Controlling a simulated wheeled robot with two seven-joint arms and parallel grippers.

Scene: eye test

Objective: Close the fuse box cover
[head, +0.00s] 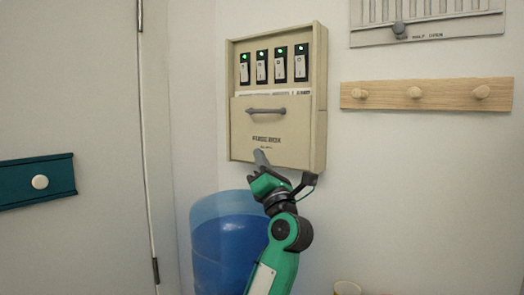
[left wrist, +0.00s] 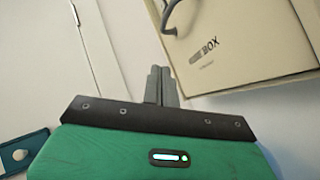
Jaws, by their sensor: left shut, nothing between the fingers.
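The beige fuse box (head: 319,100) hangs on the wall in the head view. Its cover (head: 270,140), with a grey handle (head: 266,111) and dark lettering, spans the lower part of the front. Above it, several switches (head: 262,66) with green lights are exposed. My left gripper (head: 260,156) is shut and empty, its fingertips near the cover's lower edge; I cannot tell whether they touch. In the left wrist view, the shut fingers (left wrist: 160,80) show beside the cover (left wrist: 240,55), with the handle (left wrist: 178,14) partly cut off. My right gripper is out of view.
A wooden peg rail (head: 440,95) and a grey slider panel (head: 430,22) are on the wall to the right. A teal plate with a knob (head: 38,187) is at left.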

